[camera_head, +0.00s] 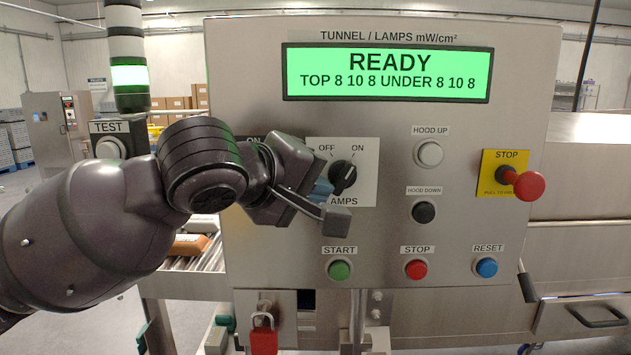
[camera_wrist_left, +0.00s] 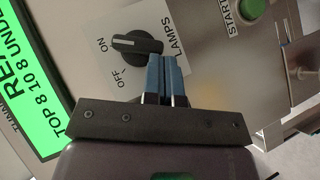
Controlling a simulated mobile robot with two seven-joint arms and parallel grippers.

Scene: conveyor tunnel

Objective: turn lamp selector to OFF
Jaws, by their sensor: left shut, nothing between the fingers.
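The lamp selector is a black rotary knob (camera_head: 343,177) on a white plate marked OFF at upper left and ON at upper right, with LAMPS below. In the left wrist view the knob (camera_wrist_left: 138,45) has its white pointer line towards ON. My left gripper (camera_head: 324,190) is shut and empty, its blue fingertips just left of and slightly below the knob. In the left wrist view the closed fingertips (camera_wrist_left: 168,62) are beside the knob's tail end; I cannot tell whether they touch it. The gripper partly covers the LAMPS label. My right gripper is out of view.
A green display (camera_head: 387,73) reads READY. START (camera_head: 341,269), STOP (camera_head: 416,268) and RESET (camera_head: 486,267) buttons sit below the selector. HOOD UP (camera_head: 430,153) and HOOD DOWN (camera_head: 424,211) buttons and a red emergency stop (camera_head: 527,185) are to the right.

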